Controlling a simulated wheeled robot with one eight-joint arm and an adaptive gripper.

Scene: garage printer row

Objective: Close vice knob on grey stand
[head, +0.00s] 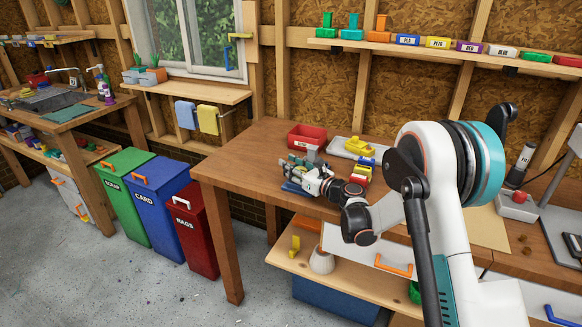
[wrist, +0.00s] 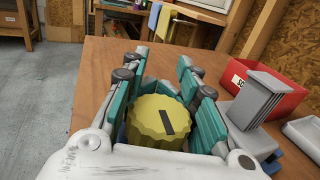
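A yellow knob (wrist: 158,122) with a ribbed rim and a dark slot-like mark on its face sits between the fingers of my gripper (wrist: 164,88) in the wrist view. The fingers stand on both sides, close against its rim; I cannot tell whether both touch it. In the head view my gripper (head: 306,178) is low over the table, and the knob is hidden there. A grey stepped stand (wrist: 258,98) rises just right of my gripper in the wrist view; its upper part shows in the head view (head: 312,152). Blue base parts show beneath. How the knob joins the stand is hidden.
A red box (wrist: 270,88) stands behind the grey stand. A pale tray (head: 350,147) and small yellow and red pieces (head: 361,173) lie to the right. The wooden table (head: 240,165) is clear left of my gripper. Green, blue and red bins stand on the floor left.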

